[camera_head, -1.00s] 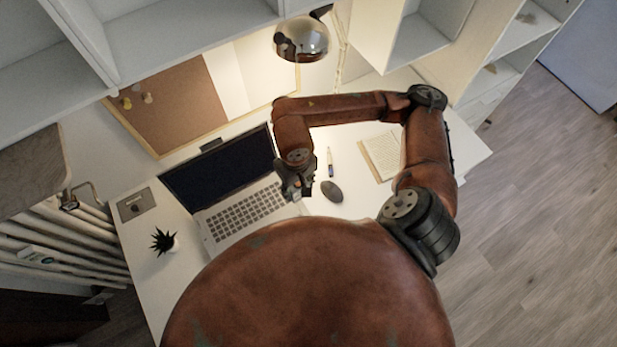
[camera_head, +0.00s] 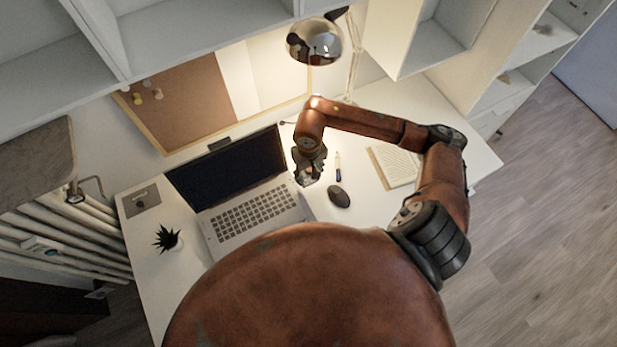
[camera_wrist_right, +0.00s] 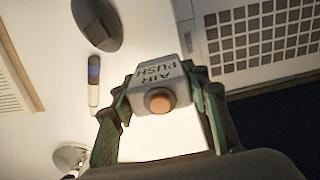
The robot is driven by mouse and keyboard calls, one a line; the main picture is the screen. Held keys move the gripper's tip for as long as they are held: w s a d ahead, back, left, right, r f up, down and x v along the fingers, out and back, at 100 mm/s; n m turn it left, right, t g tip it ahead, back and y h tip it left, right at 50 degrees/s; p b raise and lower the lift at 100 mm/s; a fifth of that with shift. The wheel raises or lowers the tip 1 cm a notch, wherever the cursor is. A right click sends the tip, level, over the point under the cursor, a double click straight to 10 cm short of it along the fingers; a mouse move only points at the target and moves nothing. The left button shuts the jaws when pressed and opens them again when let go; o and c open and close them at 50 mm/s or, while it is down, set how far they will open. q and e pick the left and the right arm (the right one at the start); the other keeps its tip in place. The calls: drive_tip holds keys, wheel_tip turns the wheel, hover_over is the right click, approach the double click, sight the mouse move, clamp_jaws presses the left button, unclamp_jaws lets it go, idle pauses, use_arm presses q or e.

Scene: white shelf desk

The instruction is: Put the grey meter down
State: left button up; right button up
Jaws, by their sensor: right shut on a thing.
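The grey meter (camera_wrist_right: 150,97) shows in the right wrist view, a small pale grey block with the words "AIR PUSH" and a round orange-brown button. My right gripper (camera_wrist_right: 162,100) is shut on it, with a green-grey finger on each side. In the head view my right gripper (camera_head: 308,174) hangs over the desk by the laptop's right edge, and the meter there is too small to make out clearly. I cannot tell whether the meter touches the desk. My left gripper is not in view.
The open laptop (camera_head: 250,212) lies left of the gripper. A dark mouse (camera_head: 339,196), a pen (camera_head: 338,166) and an open book (camera_head: 396,166) lie to its right. A chrome lamp (camera_head: 314,42) stands behind. A small plant (camera_head: 167,239) stands at the left. Bare white desk shows around the mouse.

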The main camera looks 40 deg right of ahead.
sight(309, 178)
drive_tip(key=shift+w+d+f, duration=0.15)
drive_tip(key=shift+w+f, duration=0.05)
drive_tip(key=shift+f, duration=0.15)
drive_tip(key=shift+w+d+f, duration=0.1)
drive_tip(key=shift+w+f, duration=0.1)
drive_tip(key=shift+f, duration=1.65)
drive_tip(key=o, duration=1.2)
drive_tip(key=shift+r, duration=0.1)
